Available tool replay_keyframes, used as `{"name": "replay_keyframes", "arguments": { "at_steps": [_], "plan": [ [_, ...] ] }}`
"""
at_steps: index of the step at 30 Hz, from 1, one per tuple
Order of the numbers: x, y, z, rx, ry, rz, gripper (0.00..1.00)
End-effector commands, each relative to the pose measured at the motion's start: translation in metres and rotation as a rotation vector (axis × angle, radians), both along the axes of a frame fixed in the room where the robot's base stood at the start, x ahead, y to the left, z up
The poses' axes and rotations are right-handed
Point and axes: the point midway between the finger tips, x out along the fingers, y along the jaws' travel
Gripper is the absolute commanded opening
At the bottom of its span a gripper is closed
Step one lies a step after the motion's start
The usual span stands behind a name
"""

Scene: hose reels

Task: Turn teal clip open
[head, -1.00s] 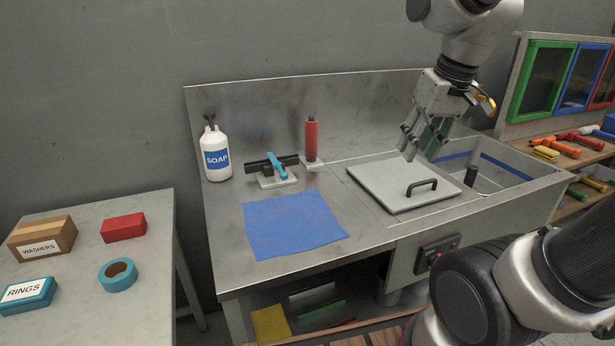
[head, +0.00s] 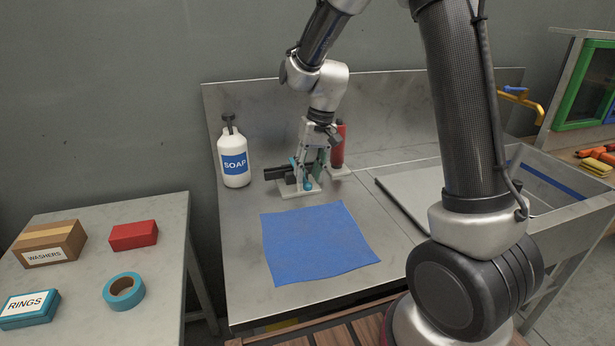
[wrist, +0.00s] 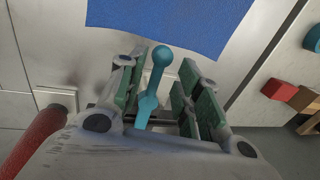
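The teal clip (wrist: 157,75) is a lever with a rounded knob end, on a small black fixture with a pale base (head: 300,193) on the steel counter. In the wrist view the lever stands between the two green-padded fingers of my gripper (wrist: 160,95), with a visible gap on each side. My gripper (head: 309,178) points down over the fixture in the head view. It is open. In the head view only the teal knob (head: 308,185) and a bit of the lever show; my fingers hide the rest.
A soap bottle (head: 234,160) stands left of the fixture and a red cylinder (head: 338,147) stands close on its right. A blue cloth (head: 318,243) lies flat in front. The sink (head: 545,190) is at the right.

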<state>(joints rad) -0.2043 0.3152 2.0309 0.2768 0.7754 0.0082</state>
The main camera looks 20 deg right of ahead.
Motion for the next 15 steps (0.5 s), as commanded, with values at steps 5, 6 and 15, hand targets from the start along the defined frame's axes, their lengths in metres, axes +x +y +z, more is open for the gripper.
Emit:
{"name": "replay_keyframes", "arguments": {
  "at_steps": [5,6,15],
  "plan": [
    [0.000,0.003,-0.017,0.000,0.001,0.000,0.34],
    [0.000,0.003,-0.018,0.000,0.000,0.000,0.34],
    [0.000,0.004,-0.019,0.000,-0.001,0.000,0.25]
  ]
}}
